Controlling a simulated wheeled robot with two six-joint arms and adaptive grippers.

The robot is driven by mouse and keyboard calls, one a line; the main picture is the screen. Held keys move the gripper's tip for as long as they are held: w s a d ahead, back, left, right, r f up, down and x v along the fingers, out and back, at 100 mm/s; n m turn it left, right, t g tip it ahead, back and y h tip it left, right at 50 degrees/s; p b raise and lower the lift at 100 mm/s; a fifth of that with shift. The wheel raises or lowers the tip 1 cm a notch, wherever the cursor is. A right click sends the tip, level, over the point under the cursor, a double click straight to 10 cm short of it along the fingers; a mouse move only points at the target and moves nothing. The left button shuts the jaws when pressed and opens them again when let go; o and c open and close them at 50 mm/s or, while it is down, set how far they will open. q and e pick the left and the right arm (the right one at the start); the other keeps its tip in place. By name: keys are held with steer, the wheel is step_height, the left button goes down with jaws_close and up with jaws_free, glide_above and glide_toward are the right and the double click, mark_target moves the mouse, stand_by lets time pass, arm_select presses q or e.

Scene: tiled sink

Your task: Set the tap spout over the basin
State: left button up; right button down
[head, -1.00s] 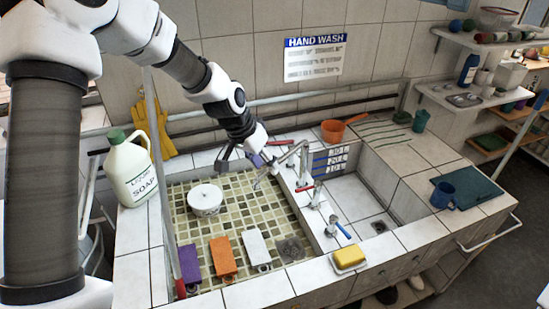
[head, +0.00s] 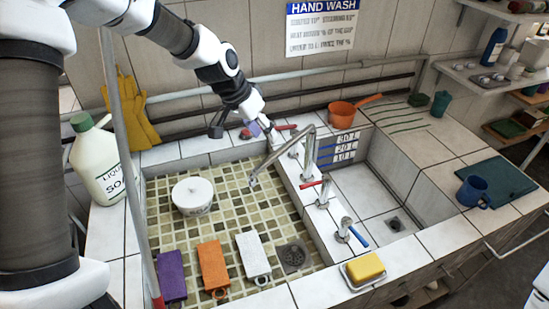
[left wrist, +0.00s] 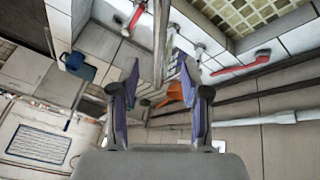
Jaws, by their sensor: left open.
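The grey metal tap spout (head: 283,152) rises from its post on the tiled divider and angles down to the left. Its tip hangs over the mosaic-floored basin (head: 232,232). The plain white-tiled basin (head: 362,190) lies on the divider's other side. My left gripper (head: 235,130) is open and empty at the back ledge, behind and left of the spout. In the left wrist view, its purple-lined fingers (left wrist: 160,68) stand apart, with the spout (left wrist: 161,35) showing in line with the gap. I cannot tell how near it is. My right gripper is not in view.
Red levers (head: 322,184) and a blue-handled tap (head: 346,232) stand around the spout. A soap bottle (head: 97,165) stands left. An orange pan (head: 343,115) sits behind on the ledge.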

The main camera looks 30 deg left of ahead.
mark_target(276, 151)
arm_select(q)
steer(key=x, duration=0.7)
steer(key=shift+w+d+f, duration=0.1)
steer(key=shift+f, duration=0.1)
steer(key=shift+w+f, duration=0.2)
steer(key=shift+s+r, duration=0.15)
steer(key=shift+s, duration=0.05)
jaws_close()
